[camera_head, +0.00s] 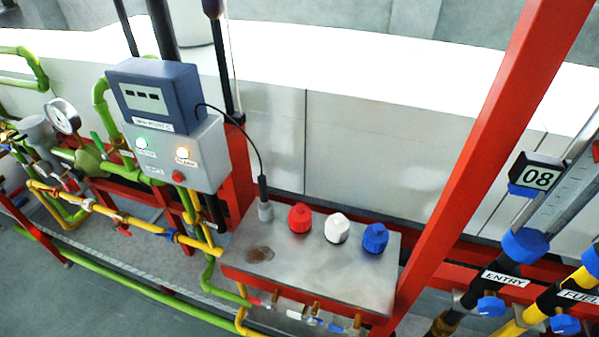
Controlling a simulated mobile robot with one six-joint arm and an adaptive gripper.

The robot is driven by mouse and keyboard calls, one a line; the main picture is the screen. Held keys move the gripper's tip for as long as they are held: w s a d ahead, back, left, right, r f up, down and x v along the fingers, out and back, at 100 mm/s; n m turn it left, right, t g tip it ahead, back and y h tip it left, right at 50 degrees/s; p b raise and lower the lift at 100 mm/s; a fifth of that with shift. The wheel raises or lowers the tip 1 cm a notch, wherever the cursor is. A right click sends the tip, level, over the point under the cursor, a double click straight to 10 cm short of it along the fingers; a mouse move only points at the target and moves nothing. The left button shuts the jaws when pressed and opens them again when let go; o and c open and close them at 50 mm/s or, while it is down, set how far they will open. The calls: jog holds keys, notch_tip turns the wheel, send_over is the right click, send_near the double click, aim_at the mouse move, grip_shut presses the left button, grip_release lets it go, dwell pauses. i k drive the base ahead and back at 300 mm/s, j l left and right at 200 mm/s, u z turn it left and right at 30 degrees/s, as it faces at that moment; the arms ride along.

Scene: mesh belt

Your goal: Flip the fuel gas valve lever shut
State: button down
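My gripper is not in view. A yellow pipe (100,209) runs along the left side of the red frame, with a small blue handle (168,233) on it. A small red lever (124,232) hangs below the same pipe. At the lower right, a yellow pipe carries a "FUEL" label (578,295), cut by the picture edge, with a blue knob (565,324) beside it. Several small valves with red, white and blue handles (312,318) sit below the metal box. I cannot tell which lever is the fuel gas valve's, nor its setting.
A grey control box (160,120) with green and orange lights stands at the left. A metal box (310,262) has red, white and blue caps on top. A slanted red post (480,150) crosses the right side. Floor (60,290) is clear at the lower left.

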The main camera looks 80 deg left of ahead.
aim_at(114, 228)
jog(key=u, duration=1.85)
jog(key=j+u, duration=0.25)
jog(key=u, duration=0.2)
jog(key=j+u, duration=0.25)
jog(key=u, duration=0.25)
jog(key=j+u, duration=0.25)
jog(key=u, duration=0.2)
jog(key=i+j+u, duration=0.15)
jog(key=u, duration=0.3)
jog(key=i+j, duration=0.2)
jog(key=j, duration=0.15)
jog(key=i+j, duration=0.2)
jog(key=j, duration=0.15)
jog(key=i+j+z, duration=0.1)
jog(key=i, duration=0.25)
jog(key=i+j+z, duration=0.1)
jog(key=i, duration=0.3)
jog(key=i+j+z, duration=0.1)
jog(key=i+j, duration=0.15)
jog(key=i, duration=0.1)
